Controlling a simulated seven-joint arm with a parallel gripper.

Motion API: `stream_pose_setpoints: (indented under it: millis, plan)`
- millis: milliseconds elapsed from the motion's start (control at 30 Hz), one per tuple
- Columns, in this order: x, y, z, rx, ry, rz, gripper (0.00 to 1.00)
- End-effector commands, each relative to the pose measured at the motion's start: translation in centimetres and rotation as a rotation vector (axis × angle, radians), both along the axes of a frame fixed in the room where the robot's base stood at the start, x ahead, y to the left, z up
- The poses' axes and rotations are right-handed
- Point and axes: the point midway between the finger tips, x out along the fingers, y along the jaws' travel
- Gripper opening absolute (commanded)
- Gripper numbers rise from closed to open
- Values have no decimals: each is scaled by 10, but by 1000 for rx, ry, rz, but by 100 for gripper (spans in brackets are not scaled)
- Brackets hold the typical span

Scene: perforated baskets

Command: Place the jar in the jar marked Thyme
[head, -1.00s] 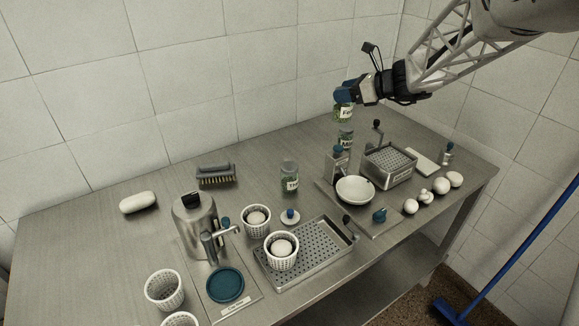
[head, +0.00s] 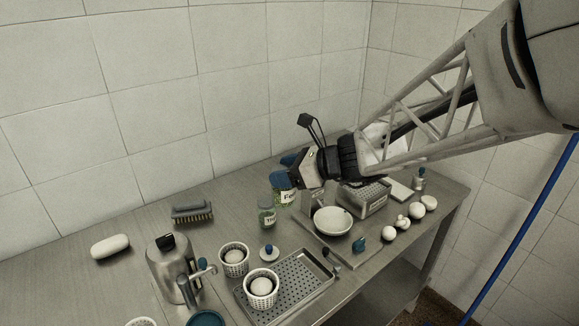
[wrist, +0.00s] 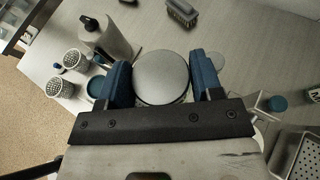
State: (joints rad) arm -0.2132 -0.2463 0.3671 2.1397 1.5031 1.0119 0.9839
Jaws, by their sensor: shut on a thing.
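My gripper (head: 284,172) has blue fingers shut on a glass jar with green contents (head: 285,196), its label starting "Fe". The wrist view shows this jar's round grey lid (wrist: 161,78) between both fingers. The held jar is upright, just right of a standing jar (head: 267,214) whose label starts "Th". In the head view the two overlap slightly, and I cannot tell whether they touch. A pale round shape beside the right finger in the wrist view (wrist: 217,63) may be the standing jar's lid.
A white bowl (head: 332,221) and metal box (head: 366,199) stand to the right. In front are a perforated tray (head: 297,277), white baskets (head: 234,260) and a small knobbed lid (head: 269,252). A metal jug (head: 168,264) and brush (head: 192,213) are left. Bare table lies between brush and jars.

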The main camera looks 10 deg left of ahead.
Motion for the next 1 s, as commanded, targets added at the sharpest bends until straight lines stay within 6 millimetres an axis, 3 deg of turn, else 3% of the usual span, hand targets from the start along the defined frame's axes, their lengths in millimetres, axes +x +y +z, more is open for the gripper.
stream_pose_setpoints:
  millis: [167, 533, 1000]
  plan:
    - [-18, 3, -3, -1, 0, 5, 27]
    - [-17, 2, -48, -1, 2, 5, 27]
    - [-17, 3, -53, -1, -1, 6, 27]
